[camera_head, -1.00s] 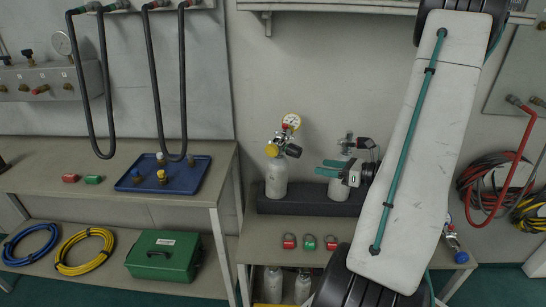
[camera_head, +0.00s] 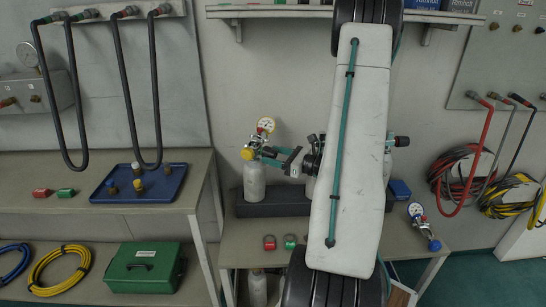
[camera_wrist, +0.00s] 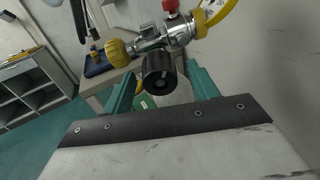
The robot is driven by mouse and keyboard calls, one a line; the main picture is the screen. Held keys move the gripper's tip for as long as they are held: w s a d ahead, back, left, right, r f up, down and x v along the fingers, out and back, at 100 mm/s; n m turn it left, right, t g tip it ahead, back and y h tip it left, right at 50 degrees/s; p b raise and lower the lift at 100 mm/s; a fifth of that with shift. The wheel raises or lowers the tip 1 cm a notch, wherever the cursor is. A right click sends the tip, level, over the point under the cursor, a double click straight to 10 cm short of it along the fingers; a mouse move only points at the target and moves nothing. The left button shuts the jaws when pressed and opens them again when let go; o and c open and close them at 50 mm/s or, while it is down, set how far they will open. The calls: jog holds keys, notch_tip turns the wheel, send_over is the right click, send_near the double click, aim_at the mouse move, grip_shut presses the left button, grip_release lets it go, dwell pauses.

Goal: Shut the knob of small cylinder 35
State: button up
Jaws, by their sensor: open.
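A small grey-white cylinder (camera_head: 254,182) stands upright on the bench with a valve, a yellow cap (camera_head: 248,154) and a gauge (camera_head: 265,125) on top. I cannot read its number. In the wrist view its black knob (camera_wrist: 158,72) faces me, with the yellow cap (camera_wrist: 118,52) to the left and the red-topped regulator (camera_wrist: 178,28) above. My gripper (camera_head: 270,156) is at this valve, coming from the right. In the wrist view my gripper's open teal fingers (camera_wrist: 160,80) stand on either side of the knob, with gaps visible.
A second cylinder behind my arm is mostly hidden; its black knob (camera_head: 401,141) shows at right. A dark foam block (camera_head: 285,203) lies on the bench. Red (camera_head: 269,242) and green (camera_head: 290,241) pieces lie in front. A blue tray (camera_head: 140,190) is on the left bench.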

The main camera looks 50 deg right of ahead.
jog(key=shift+w+a, duration=0.1)
jog(key=shift+w, duration=0.1)
jog(key=c, duration=1)
jog(key=shift+a, duration=0.15)
